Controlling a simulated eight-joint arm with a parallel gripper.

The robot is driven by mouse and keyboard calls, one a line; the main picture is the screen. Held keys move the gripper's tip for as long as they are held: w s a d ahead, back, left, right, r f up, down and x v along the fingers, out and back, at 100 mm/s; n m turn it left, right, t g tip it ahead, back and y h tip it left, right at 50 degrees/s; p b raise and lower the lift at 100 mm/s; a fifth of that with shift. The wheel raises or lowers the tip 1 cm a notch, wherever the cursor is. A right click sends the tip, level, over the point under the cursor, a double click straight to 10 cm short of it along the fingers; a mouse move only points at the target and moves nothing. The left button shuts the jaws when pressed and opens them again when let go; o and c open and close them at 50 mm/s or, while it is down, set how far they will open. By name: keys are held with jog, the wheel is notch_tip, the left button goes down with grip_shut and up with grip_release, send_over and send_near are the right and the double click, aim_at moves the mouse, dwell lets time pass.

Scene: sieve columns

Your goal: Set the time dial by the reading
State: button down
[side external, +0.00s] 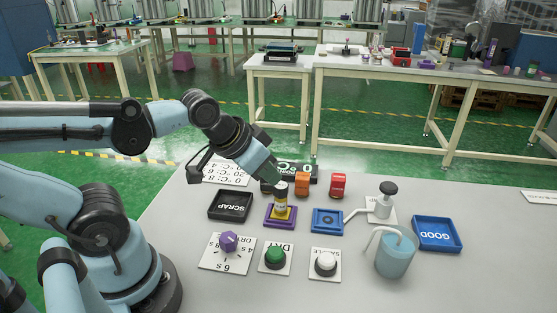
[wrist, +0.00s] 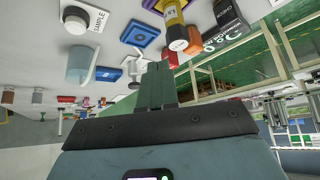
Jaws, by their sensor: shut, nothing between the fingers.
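The time dial is a purple knob (side external: 229,242) on a white plate (side external: 213,262) at the front left of the table, with second marks such as 4 s and 6 s. Where its pointer aims is too small to tell. The dark reading display (side external: 307,172) stands at the back, partly hidden by my gripper; in the wrist view the display (wrist: 222,27) shows part of a °C reading. A white sheet (side external: 222,173) behind the black tray lists temperatures with numbers. My gripper (side external: 274,180) is shut and empty, above and behind the dial; its fingers (wrist: 157,85) also fill the wrist view's middle.
A yellow, black-capped column (side external: 281,204) stands on a purple pad.

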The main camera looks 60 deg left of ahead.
aim_at(228, 236)
jog(key=c, duration=1.8)
grip_release()
jog(key=shift+c, duration=0.2)
jog(key=shift+o, duration=1.1)
jog(key=o, duration=0.7)
jog(key=s+n+g, duration=0.2)
jog(key=s+f+n+g, duration=0.1)
jog(key=s+n, duration=0.1)
jog(key=shift+a, duration=0.4)
jog(key=shift+o, duration=0.9)
jog(key=s+n+g, duration=0.2)
jog(key=s+n, duration=0.1)
jog(key=s+n+g, duration=0.2)
jog(key=shift+s+a+r, duration=0.1)
jog(key=shift+a+r, duration=0.1)
jog(key=shift+r, duration=0.15)
jog(key=shift+f, duration=5.95)
jog(key=c, duration=1.1)
